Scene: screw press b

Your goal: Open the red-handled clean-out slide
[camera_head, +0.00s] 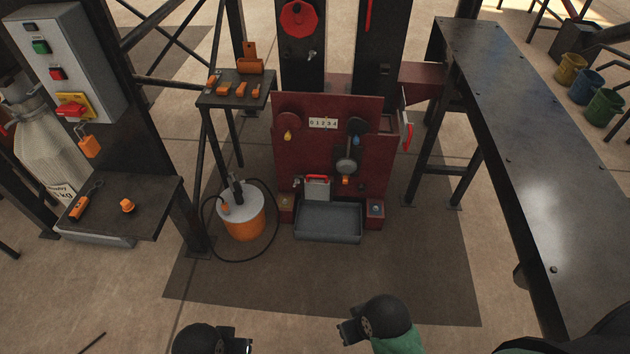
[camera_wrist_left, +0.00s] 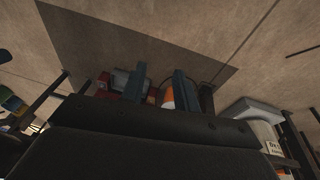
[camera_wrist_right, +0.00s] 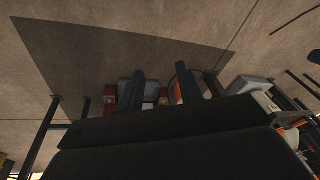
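The red press body (camera_head: 330,135) stands ahead of me. On its lower front is a small grey plate (camera_head: 318,190) with a red bar handle (camera_head: 317,178) on top, above a grey tray (camera_head: 329,221). Another red handle (camera_head: 408,137) stands upright on the press's right side. I cannot tell which handle is the clean-out slide's. My left gripper (camera_head: 240,343) and right gripper (camera_head: 348,330) are low at the front, well away from the press. Both are empty, their fingers apart in the left wrist view (camera_wrist_left: 160,88) and right wrist view (camera_wrist_right: 163,88).
An orange bucket (camera_head: 243,222) with a hose stands left of the press. A small shelf (camera_head: 235,97) holds orange parts. A control box (camera_head: 68,60) and side table (camera_head: 115,205) are at left. A long dark bench (camera_head: 540,130) is at right. The floor between me and the press is clear.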

